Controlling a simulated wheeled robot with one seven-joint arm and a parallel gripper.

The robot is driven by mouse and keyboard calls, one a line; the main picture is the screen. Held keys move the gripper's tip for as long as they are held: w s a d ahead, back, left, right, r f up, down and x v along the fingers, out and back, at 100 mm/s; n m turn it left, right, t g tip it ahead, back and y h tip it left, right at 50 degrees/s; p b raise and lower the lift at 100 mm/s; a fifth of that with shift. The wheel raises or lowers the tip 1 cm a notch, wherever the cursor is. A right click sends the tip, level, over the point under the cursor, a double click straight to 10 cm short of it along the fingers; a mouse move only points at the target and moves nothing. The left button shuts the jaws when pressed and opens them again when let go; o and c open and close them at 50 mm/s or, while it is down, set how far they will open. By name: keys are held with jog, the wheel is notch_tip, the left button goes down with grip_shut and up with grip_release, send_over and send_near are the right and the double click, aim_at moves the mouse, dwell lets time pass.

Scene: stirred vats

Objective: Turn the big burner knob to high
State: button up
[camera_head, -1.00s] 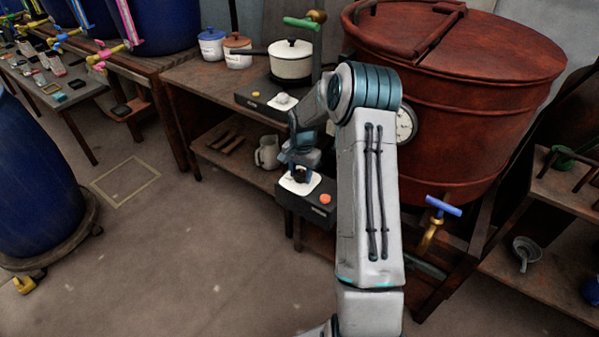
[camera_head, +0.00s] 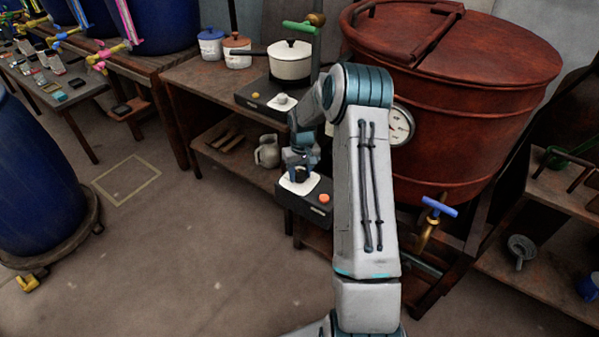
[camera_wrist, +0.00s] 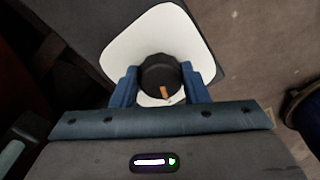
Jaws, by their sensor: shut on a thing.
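The big burner knob (camera_wrist: 158,73) is a round black knob with an orange pointer mark. It stands on a white plate (camera_wrist: 150,28) on the dark control box (camera_head: 318,209) in front of the red vat. In the wrist view the orange mark points down, slightly right, toward my gripper's body. My gripper (camera_wrist: 160,82) has its two blue fingers on either side of the knob and is shut on it. In the head view my gripper (camera_head: 299,172) comes down onto the white plate, and the knob is mostly hidden there.
An orange-red button (camera_head: 324,198) sits on the same box, right of the white plate. The red vat (camera_head: 455,120) with a dial gauge (camera_head: 401,127) and a blue-handled tap (camera_head: 439,206) stand to the right. Behind is a bench with a white pot (camera_head: 290,62). Floor at left is open.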

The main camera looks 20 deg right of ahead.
aim_at(301, 172)
jog(key=n+p, duration=0.1)
jog(key=n, duration=0.4)
jog(key=shift+s+n, duration=0.1)
jog(key=shift+n, duration=0.2)
jog(key=shift+n+p, duration=0.35)
jog(key=shift+n, duration=1.85)
jog(key=shift+g, duration=0.3)
jog(key=o, duration=1)
jog(key=shift+r, duration=0.25)
jog(key=r, duration=0.9)
jog(key=r+p, duration=0.1)
jog(key=r, duration=0.3)
jog(key=shift+w+d+r, duration=0.15)
jog(key=shift+w, duration=0.15)
